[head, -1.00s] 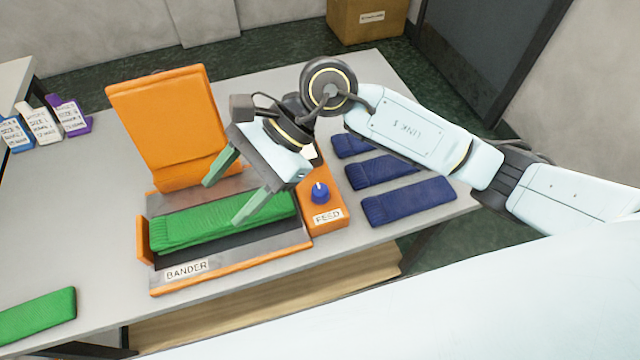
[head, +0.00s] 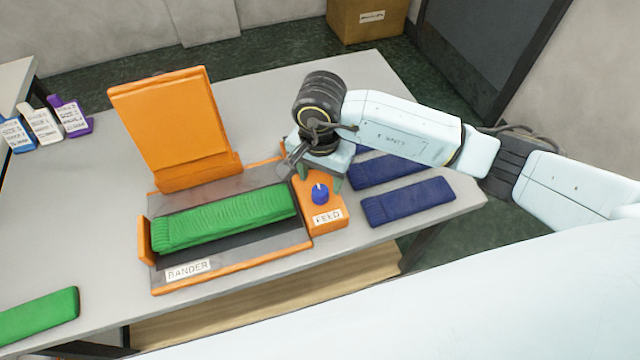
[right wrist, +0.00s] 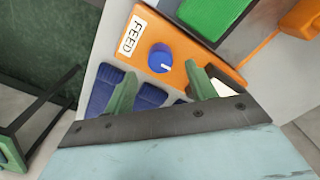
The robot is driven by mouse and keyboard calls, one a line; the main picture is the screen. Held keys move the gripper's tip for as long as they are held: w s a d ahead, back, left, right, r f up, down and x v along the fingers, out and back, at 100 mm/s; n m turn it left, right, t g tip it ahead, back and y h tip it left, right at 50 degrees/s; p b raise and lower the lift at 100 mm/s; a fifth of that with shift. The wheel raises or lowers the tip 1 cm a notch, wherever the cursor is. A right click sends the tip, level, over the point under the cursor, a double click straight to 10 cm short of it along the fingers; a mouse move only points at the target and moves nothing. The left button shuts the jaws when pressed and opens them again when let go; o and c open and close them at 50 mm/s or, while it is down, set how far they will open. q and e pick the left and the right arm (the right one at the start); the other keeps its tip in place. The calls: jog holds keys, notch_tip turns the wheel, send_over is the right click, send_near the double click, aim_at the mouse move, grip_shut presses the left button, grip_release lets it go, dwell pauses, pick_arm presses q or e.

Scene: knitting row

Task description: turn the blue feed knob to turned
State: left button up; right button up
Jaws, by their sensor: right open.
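The blue feed knob (head: 320,193) stands on the orange box marked FEED (head: 325,226), at the right end of the bander (head: 232,270). A pale pointer line shows on its top. In the right wrist view the knob (right wrist: 161,58) lies ahead of and between the two green fingers, apart from them. My right gripper (head: 320,178) is open and empty, pointing down just behind the knob; it also shows in the right wrist view (right wrist: 162,88). My left gripper is not in view.
A green knitted piece (head: 225,217) lies in the bander, whose orange lid (head: 170,125) stands raised. Blue knitted pieces (head: 408,202) lie to the right of the feed box. Another green piece (head: 38,316) lies at the table's front left. Small labelled packs (head: 45,125) stand at the far left.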

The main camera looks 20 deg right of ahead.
aim_at(320, 190)
jog(key=shift+f, duration=2.05)
jog(key=shift+c, duration=0.5)
jog(key=c, duration=0.9)
